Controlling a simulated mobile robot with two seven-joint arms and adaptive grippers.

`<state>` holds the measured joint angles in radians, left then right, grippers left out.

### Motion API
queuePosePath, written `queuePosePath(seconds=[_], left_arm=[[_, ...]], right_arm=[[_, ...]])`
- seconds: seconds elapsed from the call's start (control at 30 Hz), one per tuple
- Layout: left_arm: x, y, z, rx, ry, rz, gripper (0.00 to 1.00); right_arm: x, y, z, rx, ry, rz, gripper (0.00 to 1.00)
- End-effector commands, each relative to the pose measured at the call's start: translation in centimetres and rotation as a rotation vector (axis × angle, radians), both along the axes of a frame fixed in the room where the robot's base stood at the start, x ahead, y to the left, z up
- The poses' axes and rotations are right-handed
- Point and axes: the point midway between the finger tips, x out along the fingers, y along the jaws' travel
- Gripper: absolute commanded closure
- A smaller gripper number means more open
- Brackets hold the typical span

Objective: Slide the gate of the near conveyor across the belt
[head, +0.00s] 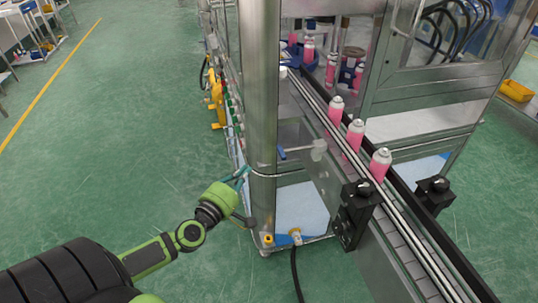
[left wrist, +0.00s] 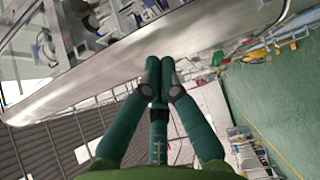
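The near conveyor (head: 402,240) runs from the machine toward the lower right in the head view. Several pink cans with white tops stand in a row on its belt, one of them nearest me (head: 379,168). A blue-handled rod with a grey block (head: 318,149) sits at the belt's left side, beyond the black knobbed bracket (head: 356,205). I cannot tell for sure which part is the gate. My left gripper (head: 243,175) is beside the steel post, left of the conveyor and apart from the cans. In the left wrist view its teal fingertips (left wrist: 160,68) meet, with nothing visible between them. My right gripper is not in view.
A thick steel post (head: 262,120) stands between my left gripper and the belt. A second black knobbed bracket (head: 432,192) is on the belt's far side. A glazed machine cabinet (head: 430,85) stands behind. The green floor (head: 120,150) at left is clear.

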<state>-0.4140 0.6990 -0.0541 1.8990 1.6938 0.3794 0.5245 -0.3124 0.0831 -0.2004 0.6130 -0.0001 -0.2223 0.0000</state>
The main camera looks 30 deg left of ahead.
Motion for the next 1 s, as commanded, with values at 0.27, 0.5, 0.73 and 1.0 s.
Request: queuePosePath(seconds=[0.27,0.5,0.73,1.0], left_arm=[[5.1,0.4,0.2,0.002,-0.003,0.0,1.0],[7.9,-1.3,0.2,-0.002,-0.001,0.0,1.0],[8.8,-2.1,0.0,0.002,0.001,0.0,1.0],[8.8,-2.2,0.0,0.002,0.001,0.0,1.0]], right_arm=[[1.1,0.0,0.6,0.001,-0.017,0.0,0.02],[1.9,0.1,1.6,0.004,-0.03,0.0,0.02],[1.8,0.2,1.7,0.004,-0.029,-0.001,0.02],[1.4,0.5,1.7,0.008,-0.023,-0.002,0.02]])
